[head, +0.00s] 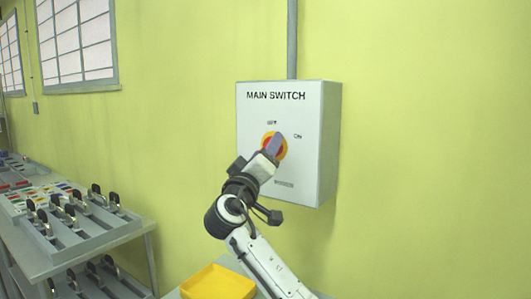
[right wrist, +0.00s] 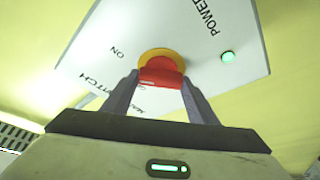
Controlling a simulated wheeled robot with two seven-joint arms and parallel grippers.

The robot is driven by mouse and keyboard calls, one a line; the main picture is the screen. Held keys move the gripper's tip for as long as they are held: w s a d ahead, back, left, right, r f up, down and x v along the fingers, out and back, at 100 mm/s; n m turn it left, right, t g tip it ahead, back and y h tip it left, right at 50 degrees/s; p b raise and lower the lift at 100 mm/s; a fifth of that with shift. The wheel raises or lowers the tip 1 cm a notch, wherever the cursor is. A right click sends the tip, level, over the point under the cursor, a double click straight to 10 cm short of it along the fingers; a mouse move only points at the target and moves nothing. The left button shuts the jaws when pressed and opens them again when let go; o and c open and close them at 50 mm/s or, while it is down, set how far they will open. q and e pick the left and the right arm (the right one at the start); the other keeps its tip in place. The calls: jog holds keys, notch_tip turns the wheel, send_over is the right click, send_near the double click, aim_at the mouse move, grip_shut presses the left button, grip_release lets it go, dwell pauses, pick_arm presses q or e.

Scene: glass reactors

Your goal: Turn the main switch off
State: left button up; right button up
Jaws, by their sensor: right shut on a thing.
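The main switch box (head: 310,100) is a light grey box on the wall, lettered MAIN SWITCH, with OFF above the dial and ON to its upper right. Its round yellow dial (head: 284,152) has a red knob (head: 267,142) in the middle. My right gripper (head: 275,145) reaches up from below and is shut on the red knob, partly hiding it. In the right wrist view the red knob (right wrist: 160,73) sits between the two fingers, in front of the yellow ring (right wrist: 154,54). The knob's exact pointing direction is hard to tell. My left gripper is not in view.
A green lamp (right wrist: 227,56) beside the word POWER glows on the box. A yellow tray (head: 218,283) stands below the box. A table with racks (head: 75,240) of black-handled items stands at left. A grey conduit (head: 292,40) runs up the wall, otherwise clear around the box.

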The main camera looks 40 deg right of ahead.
jog(key=n+y, duration=0.2)
jog(key=n, duration=0.3)
jog(key=n+y, duration=0.2)
jog(key=n, duration=0.3)
jog(key=shift+n, duration=0.3)
dwell(0.4)
jog(key=o, duration=1.1)
jog(key=shift+r, duration=0.1)
jog(key=shift+s, duration=0.1)
jog(key=b+v, duration=0.1)
jog(key=v, duration=0.9)
jog(key=shift+a+r, duration=0.1)
jog(key=shift+a, duration=0.05)
